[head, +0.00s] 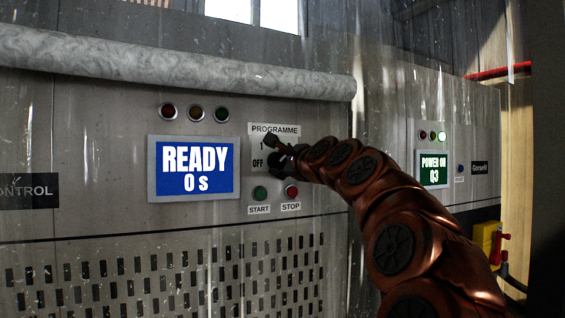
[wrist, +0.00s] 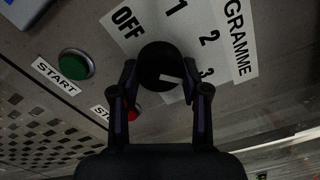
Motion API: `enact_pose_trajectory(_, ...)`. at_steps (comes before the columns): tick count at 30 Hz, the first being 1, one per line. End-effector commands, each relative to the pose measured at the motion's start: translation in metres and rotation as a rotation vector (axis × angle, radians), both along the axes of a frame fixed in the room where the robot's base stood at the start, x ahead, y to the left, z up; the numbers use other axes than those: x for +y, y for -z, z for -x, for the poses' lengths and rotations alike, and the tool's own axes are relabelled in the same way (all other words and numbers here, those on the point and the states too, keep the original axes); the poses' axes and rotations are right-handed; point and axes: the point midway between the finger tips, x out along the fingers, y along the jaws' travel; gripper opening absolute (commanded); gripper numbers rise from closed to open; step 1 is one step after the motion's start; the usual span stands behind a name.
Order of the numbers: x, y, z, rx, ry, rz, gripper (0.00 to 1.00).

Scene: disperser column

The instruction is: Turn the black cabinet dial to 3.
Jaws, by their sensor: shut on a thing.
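The black dial (wrist: 158,60) sits on the white programme plate (wrist: 122,40), marked OFF, 1, 2 and 3. In the wrist view the white line on the dial lies toward the right, on the side of the 3; I cannot tell if it lines up exactly. My gripper (wrist: 158,80) is shut on the dial, a finger on either side. In the head view my gripper (head: 277,152) reaches the plate from the right and covers the dial and part of the marks; the plate's PROGRAMME heading (head: 275,129), 1 and OFF show.
Below the dial are the green start button (head: 260,193) and red stop button (head: 291,191), close under my gripper. A blue display (head: 194,168) to the left reads READY 0 s. A second cabinet's green display (head: 433,169) reads POWER ON Q3.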

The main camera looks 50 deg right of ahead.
Motion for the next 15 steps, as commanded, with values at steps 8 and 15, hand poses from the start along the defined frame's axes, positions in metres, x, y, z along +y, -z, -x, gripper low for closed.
enact_pose_trajectory(8, -0.0001, 0.0003, -0.0001, -0.001, 0.0, -0.002, 0.11)
enact_pose_trajectory(15, 0.0, 0.0001, 0.0, 0.0, 0.0, 0.0, 0.69)
